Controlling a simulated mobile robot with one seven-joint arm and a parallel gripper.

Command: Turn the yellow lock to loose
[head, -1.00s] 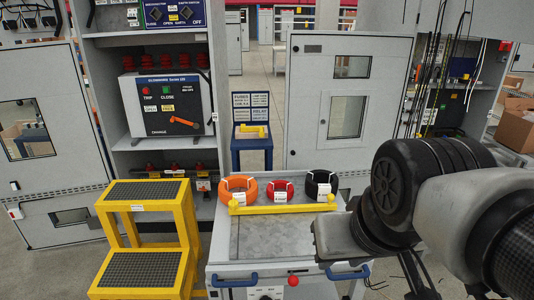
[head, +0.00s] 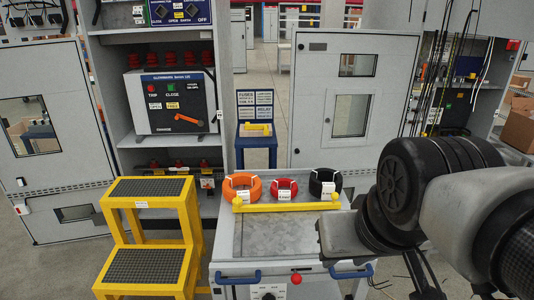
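No part is clearly marked as the yellow lock. A yellow bar (head: 288,207) with a rounded knob at each end lies across the grey cart top, in front of the coils. The cart's front panel has a dark rotary knob (head: 268,297) at the bottom edge of the view and a red button (head: 296,278). My arm comes in from the right and covers the cart's right side. My gripper's fingertips cannot be made out in this view.
An orange coil (head: 242,186), a red coil (head: 284,189) and a black coil (head: 324,183) stand on the cart (head: 275,237). A yellow step stool (head: 152,189) stands to its left. Behind are open cabinets, a breaker unit (head: 172,101) and a blue stand (head: 257,147).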

